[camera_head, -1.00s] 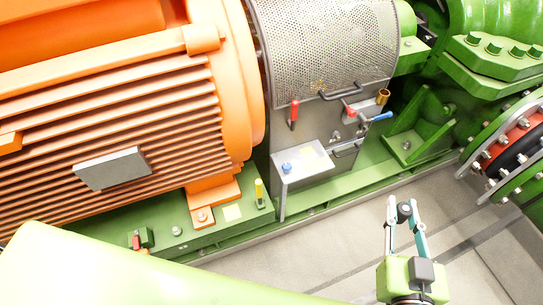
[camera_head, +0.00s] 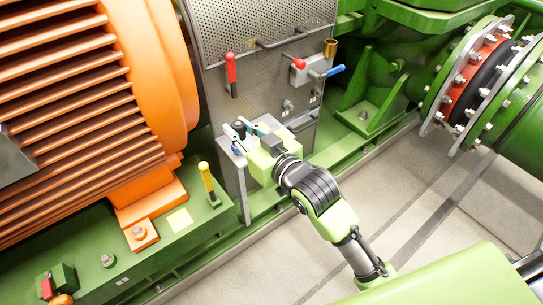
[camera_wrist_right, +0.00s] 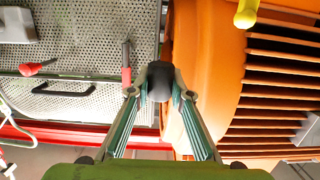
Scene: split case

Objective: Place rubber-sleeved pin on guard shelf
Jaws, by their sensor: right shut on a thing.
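My right gripper (camera_head: 243,129) is over the guard shelf (camera_head: 231,168), a small grey ledge on the front of the mesh guard. It is shut on a dark rubber-sleeved pin (camera_head: 239,129), which stands up between the fingertips. In the right wrist view, the black rounded pin (camera_wrist_right: 160,80) sits between the two teal-padded fingers of the gripper (camera_wrist_right: 161,95). The gripper covers most of the shelf top, so I cannot tell whether the pin touches it. My left gripper is not in view.
A red-handled lever (camera_head: 231,75) is on the perforated guard (camera_head: 250,35) behind the gripper. Red and blue handles (camera_head: 334,71) stand out to the right. The orange motor (camera_head: 160,75) is close on the left. A yellow-topped post (camera_head: 208,180) stands by the shelf.

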